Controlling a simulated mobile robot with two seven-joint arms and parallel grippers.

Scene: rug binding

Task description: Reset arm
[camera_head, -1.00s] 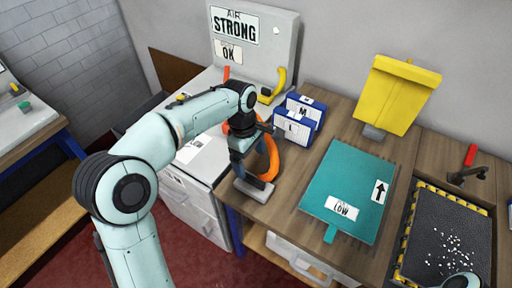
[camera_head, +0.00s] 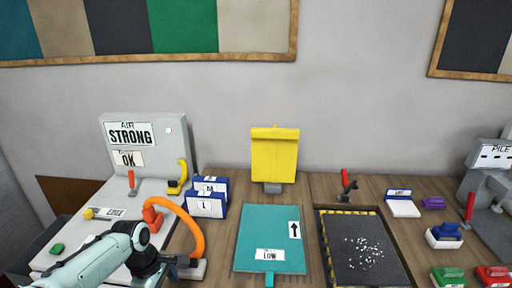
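My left arm comes in from the lower left in the head view. Its gripper (camera_head: 182,262) is at the front of the bench, by the base of the orange hose (camera_head: 190,226). The hose arches up from an orange fitting on the grey machine and comes down close to the gripper. I cannot tell whether the fingers are open or shut, or whether they touch anything. My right arm and gripper are not in view.
A grey machine (camera_head: 147,131) marked STRONG and OK stands left. Blue boxes (camera_head: 212,206), a teal mat (camera_head: 258,222), a yellow board (camera_head: 274,155) and a black tray with white bits (camera_head: 335,272) follow rightward. Coloured blocks (camera_head: 447,275) and a PILE device (camera_head: 492,157) stand far right.

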